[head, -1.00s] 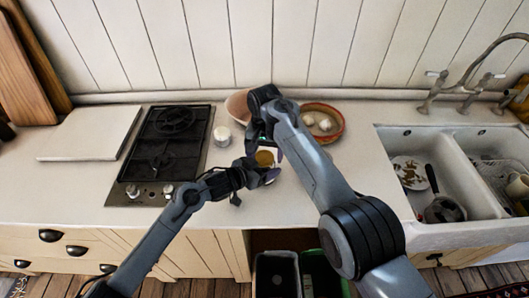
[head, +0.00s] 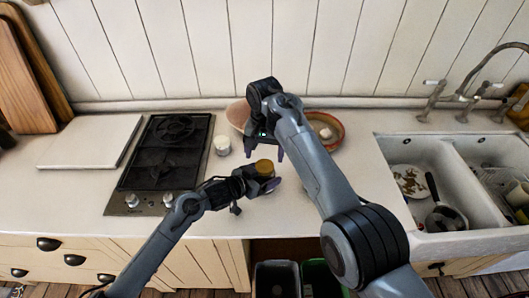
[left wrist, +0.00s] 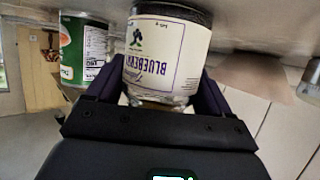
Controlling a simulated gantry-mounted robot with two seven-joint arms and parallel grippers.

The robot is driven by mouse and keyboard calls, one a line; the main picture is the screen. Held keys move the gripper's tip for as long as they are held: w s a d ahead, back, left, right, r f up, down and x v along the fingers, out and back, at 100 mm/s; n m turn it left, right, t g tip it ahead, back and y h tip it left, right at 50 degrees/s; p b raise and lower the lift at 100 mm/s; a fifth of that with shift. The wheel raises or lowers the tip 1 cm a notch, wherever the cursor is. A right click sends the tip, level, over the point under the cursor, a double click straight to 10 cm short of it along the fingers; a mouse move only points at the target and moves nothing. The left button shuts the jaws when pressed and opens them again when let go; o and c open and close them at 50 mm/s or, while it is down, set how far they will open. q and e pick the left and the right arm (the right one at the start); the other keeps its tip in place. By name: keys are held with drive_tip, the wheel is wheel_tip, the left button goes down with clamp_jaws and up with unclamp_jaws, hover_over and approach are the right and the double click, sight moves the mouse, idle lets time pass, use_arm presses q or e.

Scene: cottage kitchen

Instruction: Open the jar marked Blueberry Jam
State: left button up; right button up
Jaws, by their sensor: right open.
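The jar with a gold lid (head: 264,166) is on the counter's middle, its lid still on top. In the left wrist view the jar (left wrist: 166,55) shows a white label reading BLUEBERRY, upside down in the picture, with dark contents. My left gripper (head: 262,184) is shut on the jar's side from the front left, a finger on each side of the glass. My right gripper (head: 265,153) is open, pointing down just above and behind the lid, with its fingers apart and empty. Whether the jar touches the counter is unclear.
A green can (left wrist: 83,48) stands close by the jar. A white candle jar (head: 222,146), a pinkish bowl (head: 238,115) and a round dish with eggs (head: 327,130) are behind. The hob (head: 160,165) is left, the sink (head: 410,150) right. The front counter is clear.

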use_arm(q)
drive_tip(key=shift+o, duration=1.4)
drive_tip(key=shift+a, duration=0.1)
drive_tip(key=p+v, duration=0.2)
drive_tip(key=v, duration=0.8)
drive_tip(key=shift+s+a+r, duration=0.15)
drive_tip(key=shift+s, duration=0.1)
use_arm(e)
drive_tip(key=shift+r, duration=0.9)
